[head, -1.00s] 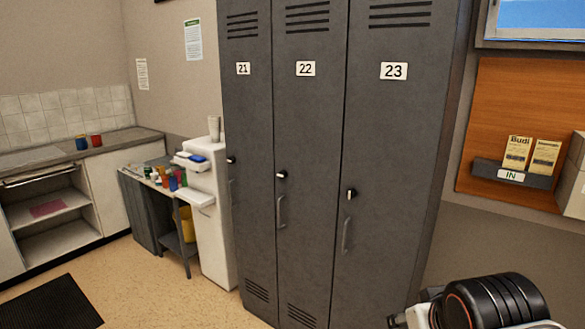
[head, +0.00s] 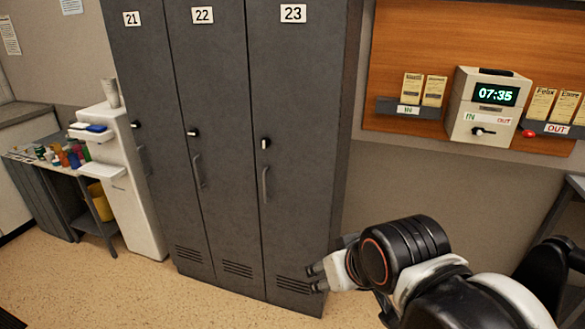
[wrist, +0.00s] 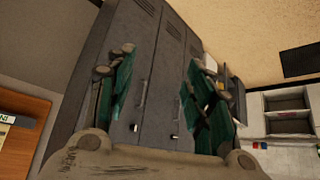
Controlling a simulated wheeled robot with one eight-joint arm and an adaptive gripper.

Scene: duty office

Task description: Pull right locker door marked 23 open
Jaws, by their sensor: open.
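The grey locker door marked 23 (head: 300,130) is the rightmost of three and looks shut, flush with the others. Its grey vertical handle (head: 265,184) sits low on its left side, below a small black and white lock (head: 265,143). My gripper (head: 316,278) is at the lower right of door 23, low and right of the handle, apart from it. In the wrist view, which is about upside down, the green-padded fingers of my gripper (wrist: 160,90) are spread and empty. The handle of 23 (wrist: 142,95) shows between them, farther off.
Doors 22 (head: 205,120) and 21 (head: 145,110) stand to the left, shut. A white dispenser (head: 135,180) and a cluttered cart (head: 60,175) are farther left. A time clock (head: 486,105) hangs on the wooden board at right. Floor before the lockers is clear.

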